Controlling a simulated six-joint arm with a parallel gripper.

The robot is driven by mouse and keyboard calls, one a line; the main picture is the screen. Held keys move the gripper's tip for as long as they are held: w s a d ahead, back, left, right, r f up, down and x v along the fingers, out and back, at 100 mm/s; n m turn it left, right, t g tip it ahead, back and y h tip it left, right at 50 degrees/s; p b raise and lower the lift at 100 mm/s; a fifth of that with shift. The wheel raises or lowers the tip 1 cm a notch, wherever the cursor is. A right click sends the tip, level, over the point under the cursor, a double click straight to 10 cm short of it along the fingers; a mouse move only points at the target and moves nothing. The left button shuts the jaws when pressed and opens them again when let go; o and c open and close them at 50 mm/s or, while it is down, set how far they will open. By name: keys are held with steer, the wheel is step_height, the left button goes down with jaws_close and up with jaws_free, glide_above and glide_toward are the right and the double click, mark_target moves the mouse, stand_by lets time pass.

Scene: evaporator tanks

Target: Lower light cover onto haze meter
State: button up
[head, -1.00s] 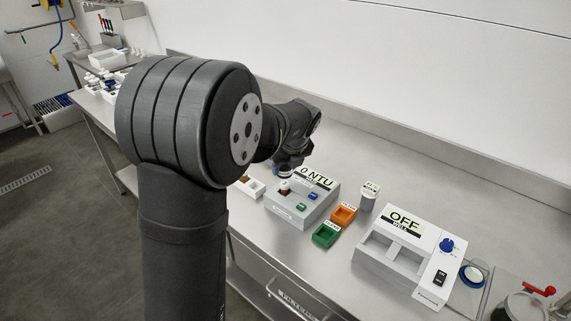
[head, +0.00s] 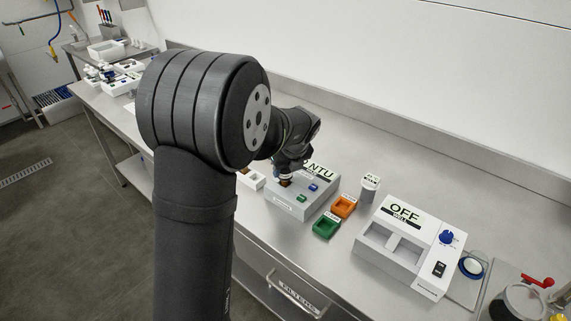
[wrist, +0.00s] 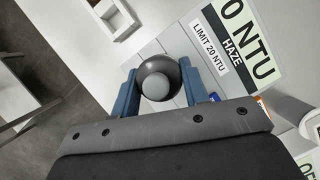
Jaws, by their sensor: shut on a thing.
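The light cover (wrist: 158,82) is a dark round piece with a grey top, held between the two blue fingers of my gripper (wrist: 163,92) in the wrist view. The haze meter (wrist: 181,40) is a light grey box beneath and beside it, with a display reading 0 NTU. In the head view the haze meter (head: 296,212) stands on the bench, and my gripper (head: 284,176) is over its back left part, hiding some of the display. The cover's lower edge is hidden, so I cannot tell whether it touches the meter.
A white open holder (head: 251,180) stands left of the meter. Green (head: 326,228) and orange (head: 344,207) trays and a lidded grey jar (head: 369,189) stand to its right. A larger device reading OFF (head: 405,245) is further right. A wall backs the bench.

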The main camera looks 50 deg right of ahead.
steer(key=shift+f, duration=1.2)
steer(key=o, duration=1)
steer(key=shift+o, duration=0.2)
steer(key=v, duration=1.7)
steer(key=shift+r, duration=0.2)
steer(key=shift+f, duration=0.15)
